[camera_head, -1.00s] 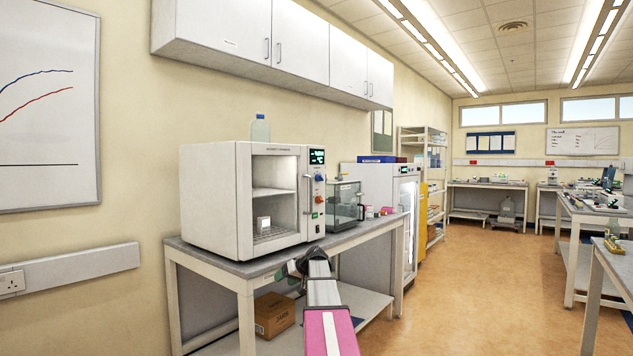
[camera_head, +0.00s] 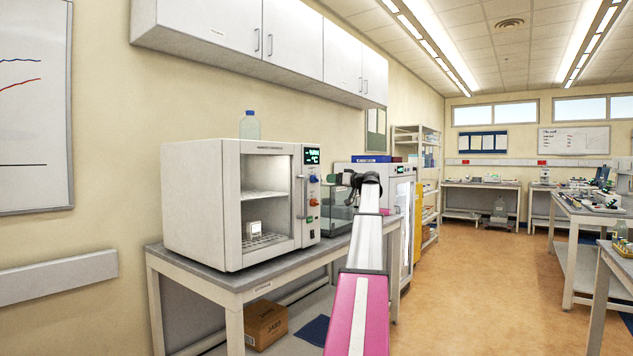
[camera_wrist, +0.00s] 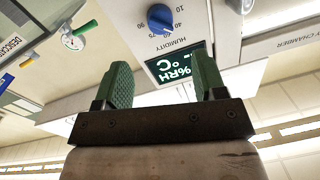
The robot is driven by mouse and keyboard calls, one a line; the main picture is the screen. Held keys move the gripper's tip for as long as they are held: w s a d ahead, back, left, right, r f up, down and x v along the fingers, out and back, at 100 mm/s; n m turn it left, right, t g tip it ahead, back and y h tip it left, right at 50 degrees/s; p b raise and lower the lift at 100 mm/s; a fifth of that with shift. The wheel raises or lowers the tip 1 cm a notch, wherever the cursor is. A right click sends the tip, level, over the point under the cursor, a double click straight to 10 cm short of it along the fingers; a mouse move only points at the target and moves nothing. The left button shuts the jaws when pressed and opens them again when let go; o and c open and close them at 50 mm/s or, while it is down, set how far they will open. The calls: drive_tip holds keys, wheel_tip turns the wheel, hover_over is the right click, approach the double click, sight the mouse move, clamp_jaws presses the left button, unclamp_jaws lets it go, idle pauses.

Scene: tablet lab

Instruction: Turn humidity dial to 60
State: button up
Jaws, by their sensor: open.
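The blue humidity dial (camera_head: 313,179) is on the right-hand control panel of the white chamber (camera_head: 201,205). The dial also shows in the wrist view (camera_wrist: 160,18), near the top, beside the word HUMIDITY and a printed scale including 10, 40 and 90. Its setting is too unclear to read. My gripper (camera_head: 349,180) is to the right of the panel in the head view. In the wrist view its green padded fingers (camera_wrist: 163,66) are apart with nothing between them. The dial lies beyond the fingertips, apart from them. The lit display (camera_wrist: 174,68) shows between the fingers, partly hidden.
An orange-red knob (camera_head: 313,202) sits below the dial. The chamber's door handle (camera_head: 302,197) is just left of the panel. A glass-sided box (camera_head: 336,212) stands to the right on the bench (camera_head: 210,280). A bottle (camera_head: 250,126) stands on the chamber.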

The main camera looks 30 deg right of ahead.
sight(317, 179)
drive_tip(key=x, duration=0.9)
drive_tip(key=shift+w+a+f, duration=0.1)
drive_tip(key=shift+w+a, duration=0.05)
drive_tip(key=shift+w, duration=0.05)
drive_tip(key=shift+c, duration=0.3)
drive_tip(key=c, duration=0.8)
